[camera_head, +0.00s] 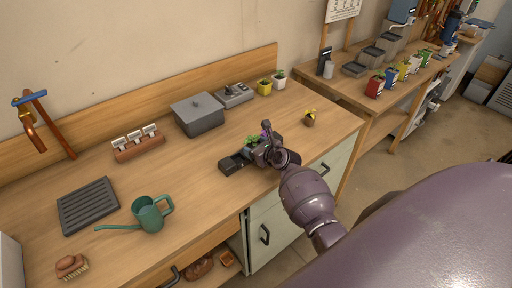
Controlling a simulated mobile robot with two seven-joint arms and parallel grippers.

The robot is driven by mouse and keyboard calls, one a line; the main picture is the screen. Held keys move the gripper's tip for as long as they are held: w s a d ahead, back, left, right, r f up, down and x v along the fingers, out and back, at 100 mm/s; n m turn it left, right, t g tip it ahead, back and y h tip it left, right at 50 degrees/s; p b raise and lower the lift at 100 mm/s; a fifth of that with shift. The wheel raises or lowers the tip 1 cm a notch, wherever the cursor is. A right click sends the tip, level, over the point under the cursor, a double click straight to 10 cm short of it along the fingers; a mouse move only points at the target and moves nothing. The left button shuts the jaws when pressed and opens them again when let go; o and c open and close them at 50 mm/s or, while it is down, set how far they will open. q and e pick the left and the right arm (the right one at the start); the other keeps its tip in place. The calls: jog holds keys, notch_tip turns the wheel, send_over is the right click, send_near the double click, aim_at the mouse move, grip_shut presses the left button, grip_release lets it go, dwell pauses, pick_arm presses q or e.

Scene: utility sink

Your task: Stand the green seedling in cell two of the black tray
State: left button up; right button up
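A small black tray (230,163) lies on the wooden bench near its front edge, its right part hidden behind my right gripper (262,152). Green leaves of a seedling (252,140) show right at the gripper, at the tray's far side. The seedling's base is hidden, so I cannot tell whether it stands in a cell or is held. A purple plant tip (266,127) shows just behind the gripper. The gripper's fingers are too small and dark to tell whether they are open or shut. My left gripper is not in view.
A small pot with a yellow flower (310,118) stands to the right. A grey lidded box (198,115), a label rack (138,144), a green watering can (149,214) and a ribbed dark tray (88,205) stand leftward. The bench between can and black tray is clear.

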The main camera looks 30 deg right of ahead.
jog(key=shift+s+r, duration=0.1)
jog(key=shift+r, duration=0.05)
jog(key=shift+n, duration=0.6)
jog(key=v, duration=1.2)
jog(key=shift+s+f, duration=0.25)
jog(key=shift+f, duration=0.1)
jog(key=s+a+f+n, duration=0.3)
jog(key=s+n, duration=0.3)
jog(key=n, duration=0.5)
jog(key=s+a+f+n+g, duration=0.1)
jog(key=s+a+f+n, duration=0.2)
jog(key=s+n, duration=0.3)
jog(key=s+a+f+n+g, duration=0.1)
jog(key=s+a+f+n, duration=0.2)
jog(key=n, duration=1.4)
jog(key=s+a, duration=0.1)
jog(key=s, duration=0.2)
jog(key=shift+s+a+f+h, duration=0.25)
jog(key=shift+s+f+h, duration=0.05)
jog(key=shift+s+f, duration=0.1)
